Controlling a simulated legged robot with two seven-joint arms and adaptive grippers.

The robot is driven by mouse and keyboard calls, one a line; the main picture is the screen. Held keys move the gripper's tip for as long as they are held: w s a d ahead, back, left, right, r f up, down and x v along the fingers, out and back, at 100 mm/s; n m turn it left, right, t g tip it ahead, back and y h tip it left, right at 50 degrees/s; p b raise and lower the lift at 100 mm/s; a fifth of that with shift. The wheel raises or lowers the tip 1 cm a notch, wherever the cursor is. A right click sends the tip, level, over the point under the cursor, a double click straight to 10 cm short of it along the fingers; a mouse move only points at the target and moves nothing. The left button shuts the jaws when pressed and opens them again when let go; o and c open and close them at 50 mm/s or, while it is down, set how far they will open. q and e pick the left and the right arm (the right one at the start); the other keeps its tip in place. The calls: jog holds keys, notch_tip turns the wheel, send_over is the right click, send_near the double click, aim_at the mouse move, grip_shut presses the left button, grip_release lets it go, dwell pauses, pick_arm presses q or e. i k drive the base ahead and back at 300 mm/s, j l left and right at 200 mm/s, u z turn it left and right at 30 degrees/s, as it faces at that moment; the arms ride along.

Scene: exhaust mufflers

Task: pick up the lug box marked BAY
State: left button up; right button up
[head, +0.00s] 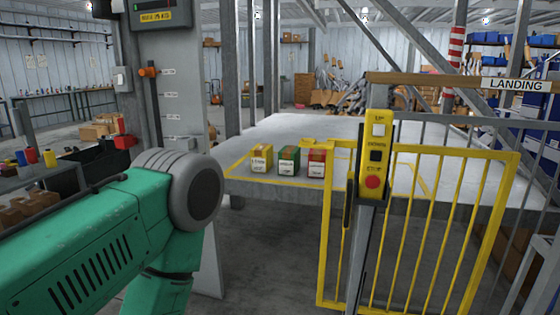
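Three small boxes stand in a row on a raised grey platform (330,130). They are a yellow-topped box (261,160) on the left, a green box (288,161) in the middle and a red box (316,161) on the right. Each has a pale label on its front, too small to read, so I cannot tell which is marked BAY. My green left arm comes in from the left, in front of and to the left of the boxes. Its gripper is out of frame below. My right gripper is not in view.
A yellow barred gate (420,153) stands before the platform's right part, beside a yellow control box (376,150) with buttons on a post. A LANDING sign (515,86) hangs at right. A grey column (168,75) rises at left. The floor below the platform looks clear.

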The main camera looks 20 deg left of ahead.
aim_at(261, 155)
jog(key=i+j+z, duration=0.15)
jog(key=j+z, duration=0.25)
jog(key=i+j+z, duration=0.15)
jog(key=j+z, duration=0.65)
jog(key=i, duration=0.05)
